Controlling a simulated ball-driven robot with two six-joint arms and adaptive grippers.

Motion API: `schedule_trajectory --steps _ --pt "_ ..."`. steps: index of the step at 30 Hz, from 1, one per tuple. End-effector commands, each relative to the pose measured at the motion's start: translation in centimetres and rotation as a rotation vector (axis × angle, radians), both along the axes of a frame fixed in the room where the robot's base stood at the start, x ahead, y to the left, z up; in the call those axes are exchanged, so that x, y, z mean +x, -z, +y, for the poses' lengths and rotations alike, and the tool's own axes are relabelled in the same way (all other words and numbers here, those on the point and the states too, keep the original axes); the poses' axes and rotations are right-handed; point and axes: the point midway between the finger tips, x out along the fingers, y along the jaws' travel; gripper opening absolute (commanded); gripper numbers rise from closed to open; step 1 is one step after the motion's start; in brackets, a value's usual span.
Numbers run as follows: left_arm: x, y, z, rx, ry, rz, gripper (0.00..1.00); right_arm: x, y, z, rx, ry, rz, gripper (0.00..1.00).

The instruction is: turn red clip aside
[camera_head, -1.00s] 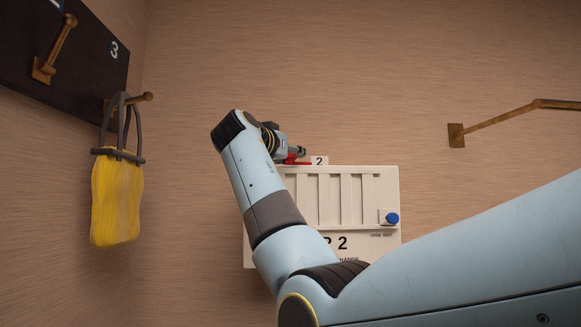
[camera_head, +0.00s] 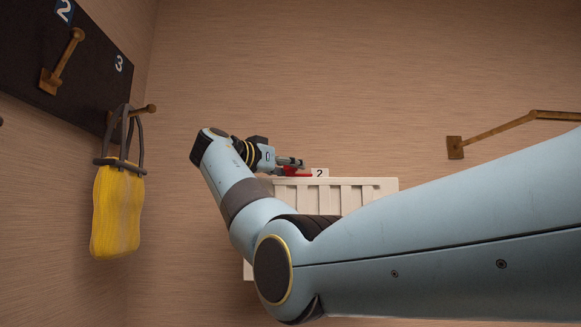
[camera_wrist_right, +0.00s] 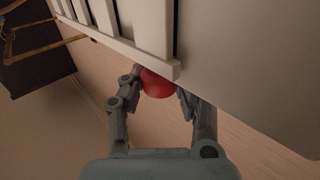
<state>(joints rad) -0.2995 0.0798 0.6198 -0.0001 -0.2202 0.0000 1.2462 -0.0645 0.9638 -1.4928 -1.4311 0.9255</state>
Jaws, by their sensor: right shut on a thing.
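The red clip (camera_head: 292,171) sits at the top edge of the white slatted panel box (camera_head: 385,186), left of a small tag marked 2 (camera_head: 320,173). My right gripper (camera_head: 303,165) reaches it from the left in the head view. In the right wrist view the red clip (camera_wrist_right: 157,83) lies between the two fingers of the right gripper (camera_wrist_right: 155,95), beside the box's edge (camera_wrist_right: 150,58). The gripper is shut on it. My arm covers the lower part of the box. My left gripper is not in view.
A yellow bag (camera_head: 117,210) hangs from a brass hook on a dark board (camera_head: 95,75) at the left. A brass rail (camera_head: 495,130) is fixed to the wall at the right. The wall above the box is clear.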

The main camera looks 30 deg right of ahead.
Motion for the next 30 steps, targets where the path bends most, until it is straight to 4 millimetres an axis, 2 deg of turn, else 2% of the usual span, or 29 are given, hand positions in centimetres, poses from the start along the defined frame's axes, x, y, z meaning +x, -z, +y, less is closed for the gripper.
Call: schedule_trajectory --steps 2,3,9,17,20,23,30 --pt "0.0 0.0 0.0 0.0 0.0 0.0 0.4 0.0 0.4 0.1 0.005 0.0 0.005 0.0" --pt "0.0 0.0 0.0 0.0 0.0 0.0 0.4 0.0 0.4 0.1 0.005 0.0 0.005 0.3" --pt "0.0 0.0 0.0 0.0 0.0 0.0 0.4 0.0 0.2 0.0 0.003 -0.001 0.003 0.56" --pt "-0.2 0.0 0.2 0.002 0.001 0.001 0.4 0.0 0.1 0.1 0.002 -0.001 0.001 0.57" --pt "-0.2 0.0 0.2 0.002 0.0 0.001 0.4 -0.1 0.1 0.7 0.002 -0.003 0.0 0.57" --pt "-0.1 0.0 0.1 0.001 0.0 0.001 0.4 -0.4 0.1 2.2 0.003 -0.003 0.001 0.57" --pt "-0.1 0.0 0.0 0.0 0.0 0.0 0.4 -1.6 0.2 7.5 0.002 -0.005 0.003 0.57"
